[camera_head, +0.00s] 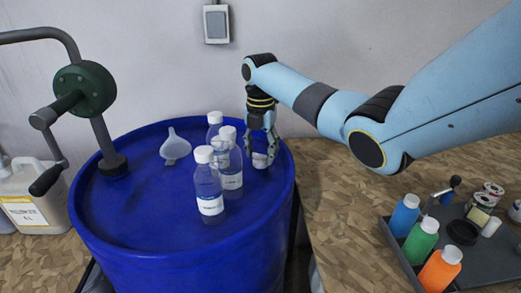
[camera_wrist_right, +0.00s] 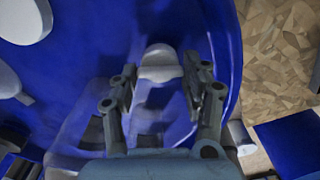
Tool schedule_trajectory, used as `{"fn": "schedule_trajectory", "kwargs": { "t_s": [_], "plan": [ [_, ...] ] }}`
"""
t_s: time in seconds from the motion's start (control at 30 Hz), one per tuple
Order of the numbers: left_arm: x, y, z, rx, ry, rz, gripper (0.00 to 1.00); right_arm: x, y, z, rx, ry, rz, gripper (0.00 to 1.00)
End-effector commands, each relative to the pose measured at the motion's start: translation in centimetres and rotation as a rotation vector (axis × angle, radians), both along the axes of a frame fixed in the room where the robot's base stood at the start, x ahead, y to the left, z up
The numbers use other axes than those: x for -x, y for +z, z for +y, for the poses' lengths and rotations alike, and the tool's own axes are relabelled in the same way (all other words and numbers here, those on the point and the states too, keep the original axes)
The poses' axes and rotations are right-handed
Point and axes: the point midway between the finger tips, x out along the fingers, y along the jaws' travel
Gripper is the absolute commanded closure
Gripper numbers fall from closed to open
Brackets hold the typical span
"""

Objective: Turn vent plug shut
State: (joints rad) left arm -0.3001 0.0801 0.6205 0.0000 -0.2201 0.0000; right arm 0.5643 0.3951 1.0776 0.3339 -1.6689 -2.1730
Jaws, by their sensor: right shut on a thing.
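The blue drum (camera_head: 140,226) stands in the middle of the head view. My right gripper (camera_head: 263,154) reaches down from above to the right part of its lid. It is shut on a small whitish piece, the vent plug (camera_head: 260,160), low on the lid. In the wrist view the pale plug (camera_wrist_right: 158,62) sits between the two fingertips (camera_wrist_right: 162,78). The fingers partly hide it in the head view, and its turn angle cannot be told. My left gripper is not in view.
Clear bottles with white caps (camera_head: 209,187) and a translucent funnel (camera_head: 174,148) stand on the lid, left of the gripper. A crank pump (camera_head: 86,89) rises at the left. A jug (camera_head: 32,200) and a dark tray (camera_head: 490,268) with coloured bottles flank the drum.

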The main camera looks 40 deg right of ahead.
Motion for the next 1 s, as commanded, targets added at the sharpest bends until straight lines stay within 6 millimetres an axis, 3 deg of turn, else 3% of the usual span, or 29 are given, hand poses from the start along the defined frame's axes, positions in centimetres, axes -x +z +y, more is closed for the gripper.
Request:
{"fn": "schedule_trajectory", "kwargs": {
  "t_s": [0.27,1.0],
  "plan": [
    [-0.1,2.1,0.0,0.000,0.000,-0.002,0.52,0.0,0.4,0.0,0.000,-0.159,0.000,0.85],
    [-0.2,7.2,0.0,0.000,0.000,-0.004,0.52,-0.1,0.4,-0.1,0.002,-0.854,-0.002,0.85]
  ]
}}
